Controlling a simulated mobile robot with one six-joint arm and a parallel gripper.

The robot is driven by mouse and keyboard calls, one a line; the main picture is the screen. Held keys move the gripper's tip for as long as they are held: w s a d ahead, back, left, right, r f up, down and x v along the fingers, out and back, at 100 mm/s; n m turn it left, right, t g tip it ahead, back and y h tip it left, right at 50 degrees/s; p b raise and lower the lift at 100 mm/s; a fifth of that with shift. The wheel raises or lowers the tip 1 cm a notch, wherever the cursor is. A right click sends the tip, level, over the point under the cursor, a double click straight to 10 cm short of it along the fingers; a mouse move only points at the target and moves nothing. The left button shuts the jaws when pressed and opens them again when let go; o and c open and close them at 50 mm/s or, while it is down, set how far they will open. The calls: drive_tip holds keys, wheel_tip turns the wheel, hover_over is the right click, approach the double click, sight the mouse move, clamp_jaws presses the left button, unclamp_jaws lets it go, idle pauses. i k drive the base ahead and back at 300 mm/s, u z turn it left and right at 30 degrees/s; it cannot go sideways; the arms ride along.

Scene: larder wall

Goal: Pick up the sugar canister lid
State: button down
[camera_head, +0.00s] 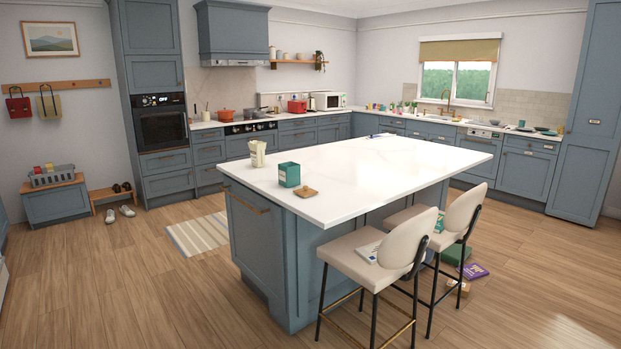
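A flat square wooden lid (306,192) with a small knob lies on the white island top, near its front corner. A green square canister (289,175) stands just behind and to the left of the lid, apart from it. Its top appears open; any label is too small to read. A cream carton or bag (258,153) stands further back and left on the same top. My gripper is not in view.
The kitchen island (390,159) has a mostly clear top. Boxes and a purple packet (474,271) lie on the floor beyond. Floor left of the island is open, with a striped rug (199,232).

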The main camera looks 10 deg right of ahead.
sight(305, 191)
drive_tip(key=u, duration=0.1)
drive_tip(key=i, duration=0.95)
drive_tip(key=z, duration=0.15)
drive_tip(key=k, duration=0.9)
drive_tip(key=u, duration=0.15)
drive_tip(key=i, duration=0.45)
